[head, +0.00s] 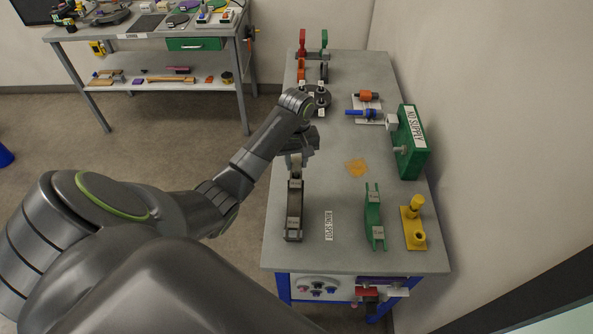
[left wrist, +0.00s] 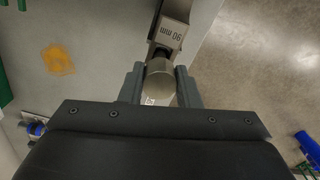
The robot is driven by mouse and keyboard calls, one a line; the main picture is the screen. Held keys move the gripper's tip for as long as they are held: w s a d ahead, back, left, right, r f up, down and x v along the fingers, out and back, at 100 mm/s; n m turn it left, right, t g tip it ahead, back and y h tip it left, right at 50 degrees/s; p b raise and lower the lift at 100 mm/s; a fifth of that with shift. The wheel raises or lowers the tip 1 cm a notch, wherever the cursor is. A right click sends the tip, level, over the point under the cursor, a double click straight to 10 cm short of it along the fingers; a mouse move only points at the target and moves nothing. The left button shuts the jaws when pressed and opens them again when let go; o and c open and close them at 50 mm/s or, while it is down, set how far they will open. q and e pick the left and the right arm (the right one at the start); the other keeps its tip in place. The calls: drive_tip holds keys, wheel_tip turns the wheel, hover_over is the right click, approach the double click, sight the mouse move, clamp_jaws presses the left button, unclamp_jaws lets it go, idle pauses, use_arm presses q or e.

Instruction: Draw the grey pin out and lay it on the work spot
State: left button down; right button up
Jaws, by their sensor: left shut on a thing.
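My left gripper (head: 298,158) is shut on the round, pale grey-metal head of the grey pin (left wrist: 160,82). The pin's head sits between both fingertips in the left wrist view. A short dark part shows between this head and the grey block (left wrist: 171,35) marked 90 mm; how deep the pin sits in it is hidden. In the head view this block is the long dark-grey piece (head: 294,212) on the bench, just in front of my gripper. A white label with small text (head: 328,226) lies on the bench to its right. My right gripper is not in view.
A green piece (head: 373,218) and a yellow stand (head: 414,228) are at the bench's right front. An orange patch (head: 357,168) marks the middle. A green box (head: 410,142) stands along the right edge. Dark round parts (head: 318,100) and red and green holders (head: 312,45) are farther back.

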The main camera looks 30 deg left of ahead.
use_arm(q)
drive_tip(key=shift+r, duration=2.05)
